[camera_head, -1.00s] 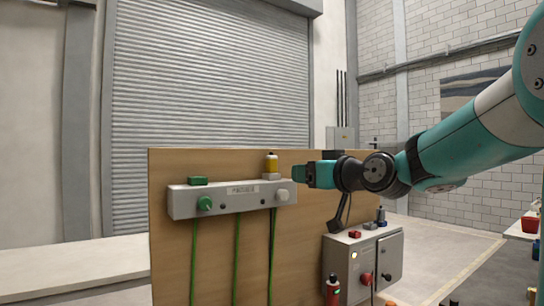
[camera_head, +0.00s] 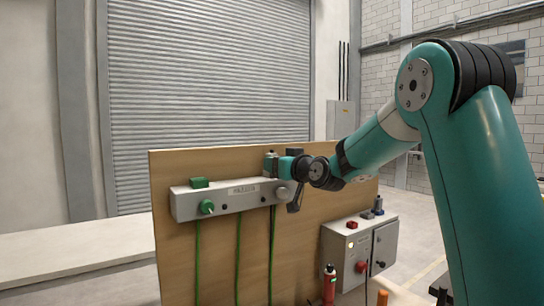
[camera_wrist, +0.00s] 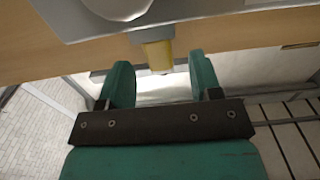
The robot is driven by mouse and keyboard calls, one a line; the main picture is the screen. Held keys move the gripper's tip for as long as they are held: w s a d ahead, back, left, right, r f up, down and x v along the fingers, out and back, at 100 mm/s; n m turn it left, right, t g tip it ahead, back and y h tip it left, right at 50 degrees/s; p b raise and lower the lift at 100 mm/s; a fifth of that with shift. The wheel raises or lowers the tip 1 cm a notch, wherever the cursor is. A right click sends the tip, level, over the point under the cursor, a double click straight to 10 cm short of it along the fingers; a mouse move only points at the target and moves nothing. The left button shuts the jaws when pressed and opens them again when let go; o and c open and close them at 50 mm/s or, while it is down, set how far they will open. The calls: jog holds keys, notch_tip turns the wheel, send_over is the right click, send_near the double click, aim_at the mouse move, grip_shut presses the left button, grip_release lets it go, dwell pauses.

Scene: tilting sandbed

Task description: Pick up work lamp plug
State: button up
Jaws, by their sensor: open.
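A yellow plug-like piece (camera_wrist: 157,54) sits against the edge of the grey socket strip (camera_wrist: 205,14) in the wrist view; I cannot tell for sure that it is the work lamp plug. My gripper (camera_wrist: 162,78) is open, its two teal fingers on either side of the yellow piece's end, with gaps showing. In the head view my gripper (camera_head: 271,165) is at the strip's top right and mostly hides that piece. A green plug (camera_head: 207,207) is on the strip's front at left. A pale round knob or plug (camera_head: 282,192) is at right.
The strip (camera_head: 233,202) is mounted on a wooden panel (camera_head: 300,235), with several green cords hanging below. A green block (camera_head: 199,183) sits on its top left.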

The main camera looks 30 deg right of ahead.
aim_at(273, 151)
jog(key=shift+w+r+p, duration=0.2)
jog(key=shift+w+p, duration=0.2)
jog(key=shift+w, duration=0.2)
jog(key=shift+w+r+p, duration=0.15)
jog(key=shift+w+p, duration=0.2)
jog(key=shift+w, duration=0.25)
jog(key=shift+w+f, duration=0.2)
jog(key=shift+w, duration=0.25)
grip_shut()
jog(key=shift+r, duration=0.1)
notch_tip(273, 151, up, 21)
jog(key=b, duration=0.2)
jog(key=shift+r, duration=0.2)
